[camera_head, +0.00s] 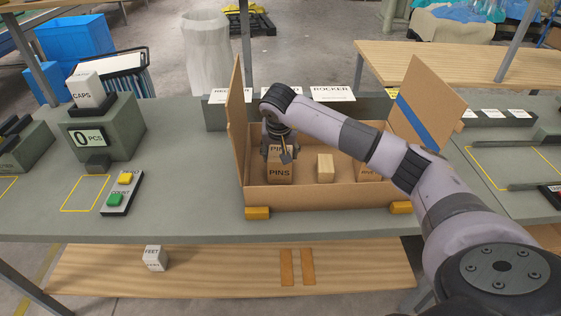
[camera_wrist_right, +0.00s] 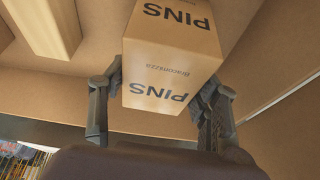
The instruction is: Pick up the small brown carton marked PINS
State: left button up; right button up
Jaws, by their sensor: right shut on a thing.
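The small brown carton marked PINS (camera_head: 280,172) is inside the open cardboard box (camera_head: 320,200), toward its left side. It also fills the middle of the right wrist view (camera_wrist_right: 165,75), with PINS printed on two faces. My right gripper (camera_head: 279,148) reaches down into the box from above. Its fingers (camera_wrist_right: 160,92) are shut on the carton, one on each side. I cannot tell whether the carton touches the box floor. My left gripper is not in view.
A pale wooden block (camera_head: 325,167) stands right of the PINS carton, and another carton (camera_head: 369,171) is partly hidden under my right arm. The box's flaps (camera_head: 236,120) stand up. A white CAPS carton (camera_head: 87,90) sits on the counting scale (camera_head: 104,127) at left.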

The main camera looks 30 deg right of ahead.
jog(key=c, duration=0.8)
jog(key=shift+c, duration=0.5)
jog(key=shift+r, duration=0.15)
